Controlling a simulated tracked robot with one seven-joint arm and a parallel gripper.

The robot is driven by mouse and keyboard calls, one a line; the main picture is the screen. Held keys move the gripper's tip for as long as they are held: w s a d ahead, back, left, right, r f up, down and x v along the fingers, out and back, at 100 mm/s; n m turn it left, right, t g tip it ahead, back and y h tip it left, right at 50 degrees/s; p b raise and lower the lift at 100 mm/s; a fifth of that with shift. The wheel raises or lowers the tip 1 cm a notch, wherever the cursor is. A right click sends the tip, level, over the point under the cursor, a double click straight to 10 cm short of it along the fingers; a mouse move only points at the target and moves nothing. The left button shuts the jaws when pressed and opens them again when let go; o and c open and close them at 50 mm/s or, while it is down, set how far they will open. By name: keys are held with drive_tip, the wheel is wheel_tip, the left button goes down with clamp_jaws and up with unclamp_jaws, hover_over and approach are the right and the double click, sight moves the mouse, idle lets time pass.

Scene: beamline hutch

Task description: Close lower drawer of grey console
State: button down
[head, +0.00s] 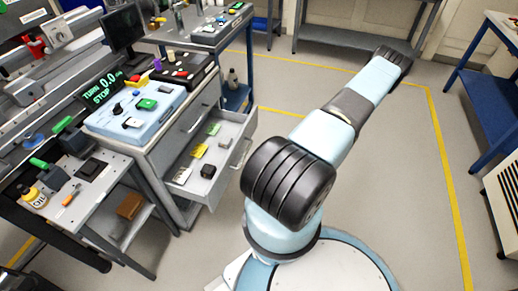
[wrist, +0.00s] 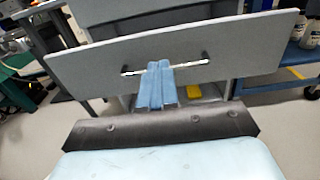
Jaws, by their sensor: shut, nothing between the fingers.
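The grey console (head: 163,150) stands left of centre in the head view. Its lower drawer (head: 237,160) is pulled well out, with small yellow, green, white and dark items inside. The upper drawer (head: 195,118) looks shut. In the wrist view the lower drawer's front (wrist: 235,45) spans the picture, with a bar handle (wrist: 195,64) near its middle. My gripper (wrist: 161,66) is shut and empty, its blue fingertips overlapping the handle in the picture. I cannot tell whether they touch it. The gripper is not visible in the head view.
A side table (head: 92,200) with an oil bottle (head: 33,197) stands left of the console. A blue bench (head: 236,97) stands behind it, with bottles seen in the wrist view (wrist: 309,35). The floor (head: 395,165) right of my arm is clear, with yellow tape lines.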

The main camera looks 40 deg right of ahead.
sight(237, 143)
drive_tip(key=x, duration=1.3)
drive_tip(key=shift+a+r, duration=0.1)
